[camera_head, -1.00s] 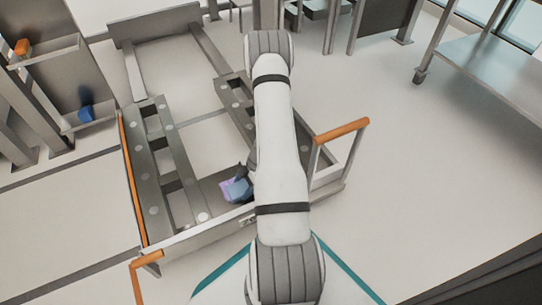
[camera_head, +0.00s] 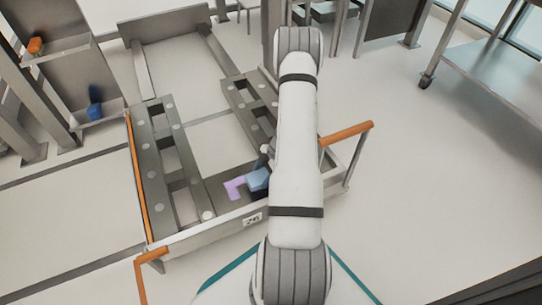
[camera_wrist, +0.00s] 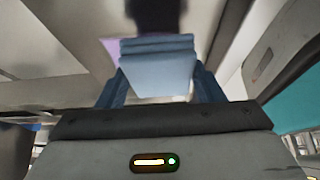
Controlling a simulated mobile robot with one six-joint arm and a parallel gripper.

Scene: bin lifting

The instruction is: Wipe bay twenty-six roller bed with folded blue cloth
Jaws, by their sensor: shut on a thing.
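The folded blue cloth (camera_head: 258,180) is at the front of the roller bed, partly hidden behind my arm. My gripper (camera_wrist: 158,92) is shut on the cloth, which shows as stacked blue layers between the fingers in the wrist view (camera_wrist: 158,60). The roller bed (camera_head: 165,170) has two dark rails with pale round rollers inside a metal frame, and a plate marked 26 (camera_head: 252,219) on its front edge. A purple patch (camera_head: 235,188) lies on the bed just left of the cloth. I cannot tell whether the cloth touches the bed.
Orange handles stand at the bed's front left (camera_head: 151,256) and right (camera_head: 346,133). Shelves at the left hold an orange item (camera_head: 35,46) and a blue item (camera_head: 95,110). A metal table (camera_head: 490,70) stands at the upper right. Floor to the right is clear.

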